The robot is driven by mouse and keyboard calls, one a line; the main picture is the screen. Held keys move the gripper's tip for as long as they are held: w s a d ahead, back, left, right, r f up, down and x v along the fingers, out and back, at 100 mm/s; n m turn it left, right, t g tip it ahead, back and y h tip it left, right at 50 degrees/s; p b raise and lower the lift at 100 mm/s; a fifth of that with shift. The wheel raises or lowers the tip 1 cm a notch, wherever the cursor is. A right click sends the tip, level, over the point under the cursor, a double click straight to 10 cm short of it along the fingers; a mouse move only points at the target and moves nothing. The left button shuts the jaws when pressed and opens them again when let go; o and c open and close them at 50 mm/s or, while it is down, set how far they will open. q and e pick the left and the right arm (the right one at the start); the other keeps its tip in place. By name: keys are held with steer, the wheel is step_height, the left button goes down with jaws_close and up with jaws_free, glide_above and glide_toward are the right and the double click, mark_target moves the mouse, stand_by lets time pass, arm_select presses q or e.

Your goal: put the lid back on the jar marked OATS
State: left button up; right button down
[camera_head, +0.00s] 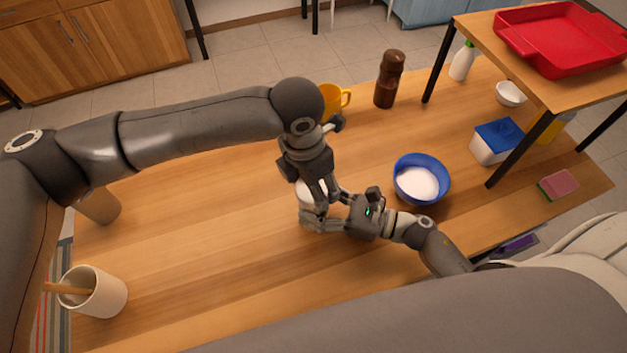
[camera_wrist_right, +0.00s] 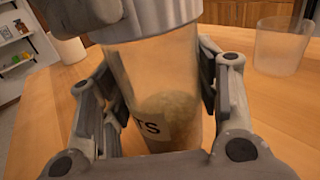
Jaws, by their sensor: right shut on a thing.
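The OATS jar (camera_wrist_right: 165,95) is a clear jar with pale contents in its lower part. Its white label shows only "TS". In the right wrist view it stands between the fingers of my right gripper (camera_wrist_right: 160,95), which is shut on it. The silver lid (camera_wrist_right: 165,14) is at the jar's mouth; I cannot tell whether it is fully seated. My left gripper (camera_head: 318,190) comes down from above at the lid, and part of it shows beside the lid in the wrist view (camera_wrist_right: 88,14). In the head view the grippers mostly hide the jar.
A blue bowl (camera_head: 421,178) of white contents is right of the grippers. An orange mug (camera_head: 336,99) and brown bottle (camera_head: 389,80) stand behind. A white cup with a wooden utensil (camera_head: 97,291) and a glass (camera_head: 100,206) are left. The table between (camera_head: 200,230) is clear.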

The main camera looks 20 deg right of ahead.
arm_select(q)
steer(key=shift+m, duration=0.4)
steer(key=o, duration=0.9)
steer(key=shift+r, duration=2.3)
steer(key=shift+c, duration=0.4)
